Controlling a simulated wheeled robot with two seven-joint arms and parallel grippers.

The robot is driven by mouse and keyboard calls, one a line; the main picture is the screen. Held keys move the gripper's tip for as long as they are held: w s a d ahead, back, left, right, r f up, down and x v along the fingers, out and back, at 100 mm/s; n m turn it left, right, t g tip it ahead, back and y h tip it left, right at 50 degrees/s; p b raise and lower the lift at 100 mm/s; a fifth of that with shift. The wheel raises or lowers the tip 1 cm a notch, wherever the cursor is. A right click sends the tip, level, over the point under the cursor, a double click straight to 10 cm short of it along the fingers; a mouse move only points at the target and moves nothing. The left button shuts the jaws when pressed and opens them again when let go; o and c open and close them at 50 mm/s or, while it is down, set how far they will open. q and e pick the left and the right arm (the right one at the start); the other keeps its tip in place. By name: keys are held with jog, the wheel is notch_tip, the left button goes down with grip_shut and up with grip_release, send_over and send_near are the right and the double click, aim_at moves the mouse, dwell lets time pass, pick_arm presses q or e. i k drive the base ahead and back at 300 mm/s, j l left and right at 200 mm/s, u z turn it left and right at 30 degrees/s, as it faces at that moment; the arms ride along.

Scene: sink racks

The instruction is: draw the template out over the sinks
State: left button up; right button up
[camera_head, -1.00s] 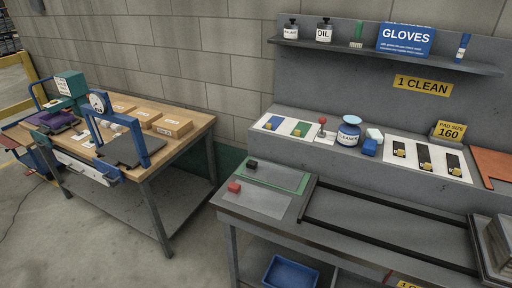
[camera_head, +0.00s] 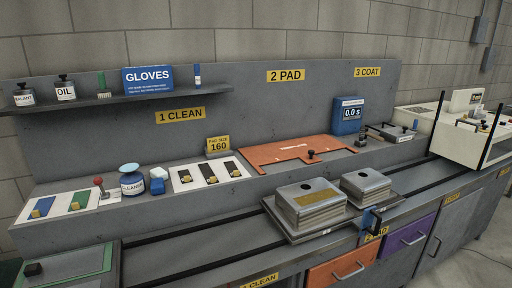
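The template looks to be the flat orange plate (camera_head: 275,152), with a dark knob (camera_head: 312,155) and cut-outs. It lies on the raised back ledge under the "2 PAD" sign. Two grey metal blocks, which look like the sinks, sit on a dark carriage plate (camera_head: 290,232) in front of it: a larger left one (camera_head: 322,213) and a smaller right one (camera_head: 366,195). The plate does not cover them. Neither of my grippers is in view.
Two dark rails (camera_head: 205,248) run along the bench under the carriage. A blue clamp-like part (camera_head: 369,221) stands at the carriage's front right. A blue timer box (camera_head: 348,115) stands behind the plate, a cleaner jar (camera_head: 131,180) to the left, a white machine (camera_head: 462,135) to the right.

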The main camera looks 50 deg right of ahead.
aim_at(305, 148)
jog(key=z, duration=1.95)
jog(key=i+l+u, duration=0.15)
jog(key=i+l, duration=0.1)
jog(key=l, duration=0.05)
